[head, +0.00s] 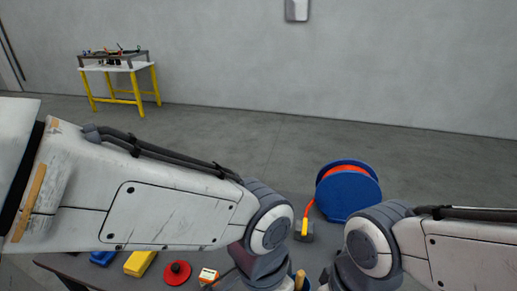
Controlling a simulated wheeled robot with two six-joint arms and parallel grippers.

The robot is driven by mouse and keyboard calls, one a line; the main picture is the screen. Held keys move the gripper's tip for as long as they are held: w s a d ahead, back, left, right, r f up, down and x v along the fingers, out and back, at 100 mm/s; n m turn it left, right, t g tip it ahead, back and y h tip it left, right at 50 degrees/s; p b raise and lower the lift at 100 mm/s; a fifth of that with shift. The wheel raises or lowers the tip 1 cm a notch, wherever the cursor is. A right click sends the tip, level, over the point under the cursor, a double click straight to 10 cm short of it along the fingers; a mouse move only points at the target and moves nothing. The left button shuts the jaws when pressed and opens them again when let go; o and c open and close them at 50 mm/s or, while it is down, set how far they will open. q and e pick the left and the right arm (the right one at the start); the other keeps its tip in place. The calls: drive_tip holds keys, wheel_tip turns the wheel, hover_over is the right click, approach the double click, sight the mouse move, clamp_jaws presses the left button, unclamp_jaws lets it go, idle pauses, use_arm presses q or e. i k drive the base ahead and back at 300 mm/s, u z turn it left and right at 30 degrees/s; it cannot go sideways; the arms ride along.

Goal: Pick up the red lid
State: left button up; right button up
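The red lid (177,273) is a flat red disc with a small dark knob at its centre. It lies on the dark table (60,262) near the bottom edge of the head view, below my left forearm. My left arm comes in from the left and bends down at its wrist joint, to the right of the lid. My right arm comes in from the right and also bends down at the bottom. Both grippers are below the picture's edge, so their fingers do not show.
A yellow block (140,263) and a blue object (103,258) lie left of the lid. A small orange-and-white device (208,276) lies right of it. A blue reel (347,193) with orange cable stands between my arms. A yellow-legged workbench (119,68) stands far back.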

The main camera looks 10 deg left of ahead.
sight(178, 273)
drive_tip(key=k, duration=1.25)
drive_tip(key=u, duration=0.85)
drive_tip(key=i, duration=1.25)
drive_tip(key=z, duration=0.25)
